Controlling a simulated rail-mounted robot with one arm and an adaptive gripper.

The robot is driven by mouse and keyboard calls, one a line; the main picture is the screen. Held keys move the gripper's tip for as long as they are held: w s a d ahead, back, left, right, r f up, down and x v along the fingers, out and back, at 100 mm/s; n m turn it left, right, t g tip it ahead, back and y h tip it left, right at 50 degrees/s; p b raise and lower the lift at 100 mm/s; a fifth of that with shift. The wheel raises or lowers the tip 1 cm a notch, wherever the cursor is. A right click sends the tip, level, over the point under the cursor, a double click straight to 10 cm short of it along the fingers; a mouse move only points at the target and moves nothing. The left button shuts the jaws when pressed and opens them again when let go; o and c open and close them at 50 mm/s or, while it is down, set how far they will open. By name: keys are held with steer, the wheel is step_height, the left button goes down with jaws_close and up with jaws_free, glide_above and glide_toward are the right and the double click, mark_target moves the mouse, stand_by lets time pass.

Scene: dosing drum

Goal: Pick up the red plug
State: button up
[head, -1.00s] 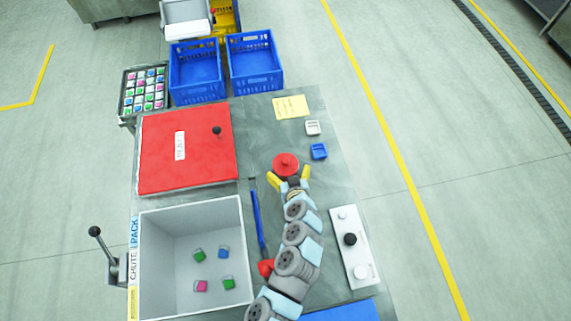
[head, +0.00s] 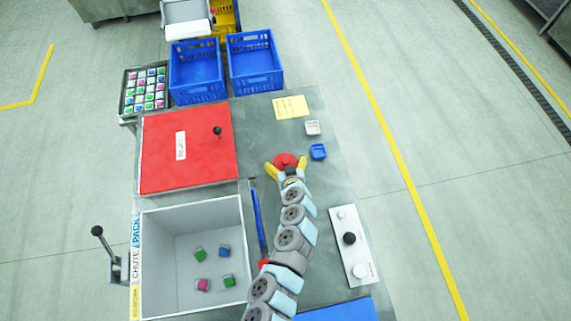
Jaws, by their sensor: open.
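The red plug (head: 285,160) stands on the grey bench top, right of the large red panel. My gripper (head: 286,166) is open, with one yellow finger at the left and one at the right of the plug. The gripper covers the plug's near part, so I cannot tell whether the fingers touch it.
A blue block (head: 317,151) and a white block (head: 312,128) lie close to the right of the plug. A red panel (head: 200,150) with a black knob lies left. A grey bin (head: 180,280) holds several small cubes. A control strip (head: 350,246) lies at the right.

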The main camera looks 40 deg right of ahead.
mark_target(285, 160)
steer(key=c, duration=0.8)
step_height(285, 160, up, 4)
steer(key=shift+f, duration=0.25)
steer(key=v, duration=0.5)
steer(key=r+v, duration=0.1)
steer(key=v, duration=1.1)
steer(key=shift+w+d+r, duration=0.15)
steer(key=shift+w+d, duration=0.15)
steer(key=shift+d, duration=0.05)
